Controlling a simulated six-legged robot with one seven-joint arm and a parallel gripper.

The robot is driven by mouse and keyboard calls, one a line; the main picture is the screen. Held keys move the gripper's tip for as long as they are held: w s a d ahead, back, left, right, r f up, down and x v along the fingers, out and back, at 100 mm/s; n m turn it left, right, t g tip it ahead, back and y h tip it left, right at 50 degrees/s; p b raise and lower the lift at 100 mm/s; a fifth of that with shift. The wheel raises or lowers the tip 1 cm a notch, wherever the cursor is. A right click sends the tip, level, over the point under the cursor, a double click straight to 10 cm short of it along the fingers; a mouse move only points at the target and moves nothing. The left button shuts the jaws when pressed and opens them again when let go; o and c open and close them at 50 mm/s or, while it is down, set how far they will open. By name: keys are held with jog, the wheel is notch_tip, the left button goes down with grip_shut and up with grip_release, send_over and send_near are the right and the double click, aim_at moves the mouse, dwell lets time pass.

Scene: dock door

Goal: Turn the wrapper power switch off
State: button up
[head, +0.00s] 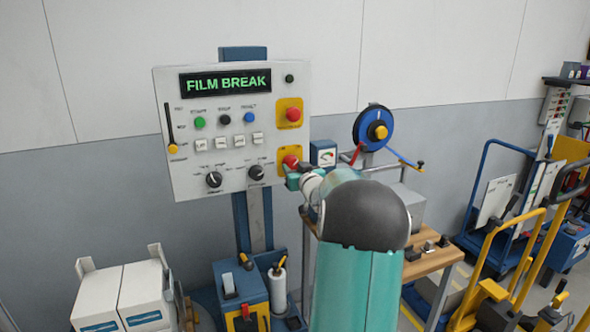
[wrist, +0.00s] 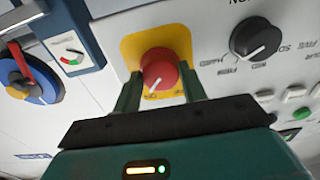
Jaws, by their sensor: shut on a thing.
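The wrapper's control panel (head: 190,172) is a light grey board on a blue post, with a lit display (head: 226,83) reading FILM BREAK. Its power switch is a red rotary knob (head: 290,161) on a yellow plate (head: 298,154) at the lower right. In the wrist view the red knob (wrist: 160,74) sits on its yellow plate (wrist: 177,38) between the two green fingers. My gripper (wrist: 160,90) is shut on the knob, a finger on each side. In the head view my gripper (head: 292,178) is partly hidden by my arm.
A red push button (head: 293,114) on yellow is above the knob. A black dial (head: 256,172) is close to its left. A gauge box (head: 323,153) and a blue reel (head: 373,128) stand to the right. Carts and a wooden bench (head: 436,262) fill the lower right.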

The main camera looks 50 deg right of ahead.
jog(key=n, duration=0.4)
jog(key=shift+n, duration=0.3)
jog(key=n, duration=0.4)
jog(key=shift+n, duration=0.3)
jog(key=n, duration=0.4)
jog(key=shift+r, duration=0.1)
jog(key=shift+d+n, duration=0.1)
jog(key=shift+n, duration=2.2)
jog(key=o, duration=0.9)
jog(key=shift+o, duration=0.4)
jog(key=shift+s, duration=0.1)
